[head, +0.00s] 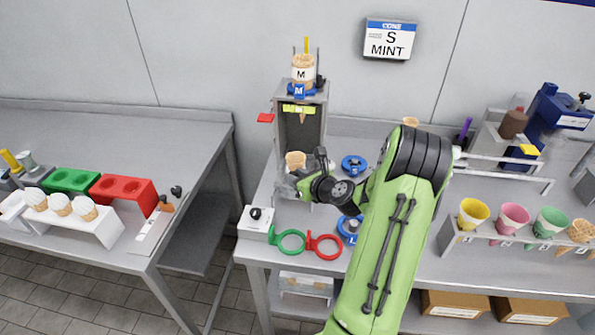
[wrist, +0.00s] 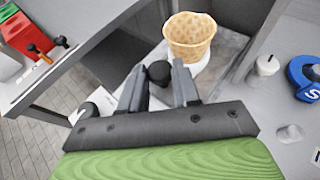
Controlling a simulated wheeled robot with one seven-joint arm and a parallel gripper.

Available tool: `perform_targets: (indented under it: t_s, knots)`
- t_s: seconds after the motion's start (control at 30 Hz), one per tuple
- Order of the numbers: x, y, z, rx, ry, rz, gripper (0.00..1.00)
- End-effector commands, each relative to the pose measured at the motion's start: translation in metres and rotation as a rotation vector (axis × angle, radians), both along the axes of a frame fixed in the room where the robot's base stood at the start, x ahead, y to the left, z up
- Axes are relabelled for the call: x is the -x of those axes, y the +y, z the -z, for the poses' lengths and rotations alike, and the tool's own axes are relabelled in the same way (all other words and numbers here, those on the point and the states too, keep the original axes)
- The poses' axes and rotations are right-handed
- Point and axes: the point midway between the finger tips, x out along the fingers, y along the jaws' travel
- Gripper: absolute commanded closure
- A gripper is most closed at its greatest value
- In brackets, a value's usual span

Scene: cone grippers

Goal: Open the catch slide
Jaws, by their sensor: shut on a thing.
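The grey dispenser tower (head: 318,98) stands on the right counter, with a stack of cones marked M (head: 302,72) on top. A wafer cup (head: 295,159) sits at its foot; it also shows in the wrist view (wrist: 190,38) on a pale round base, just beyond my fingers. A round black knob (wrist: 158,71) is between my two fingers in the wrist view. My gripper (wrist: 158,90) is shut on this knob, which appears to belong to the catch slide. The slide itself is mostly hidden by my gripper and the cup, so its position cannot be told.
Green (head: 288,240) and red (head: 324,246) rings lie at the counter's front edge beside a white box with a black knob (head: 256,214). Blue rings (head: 354,165) lie right of the tower. A rack of coloured cups (head: 513,218) stands at right. A gap separates the left counter (head: 150,140).

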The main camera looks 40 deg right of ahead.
Motion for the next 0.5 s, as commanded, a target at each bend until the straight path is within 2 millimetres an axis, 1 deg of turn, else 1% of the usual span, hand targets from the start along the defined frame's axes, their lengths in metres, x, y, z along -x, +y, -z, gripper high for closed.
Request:
perform_targets:
  t_s: [0.3, 0.33, 0.37, 0.4, 0.5]
  knots:
    - [0.0011, 0.0011, 0.0004, 0.000, -0.001, 0.001, 1.00]
    - [0.0011, 0.0011, 0.0004, 0.000, -0.001, 0.001, 0.66]
    - [0.0011, 0.0011, 0.0004, 0.000, -0.001, 0.001, 0.61]
    - [0.0010, 0.0010, 0.0004, 0.000, -0.001, 0.001, 0.60]
    - [0.0010, 0.0010, 0.0004, -0.001, 0.000, 0.000, 0.60]
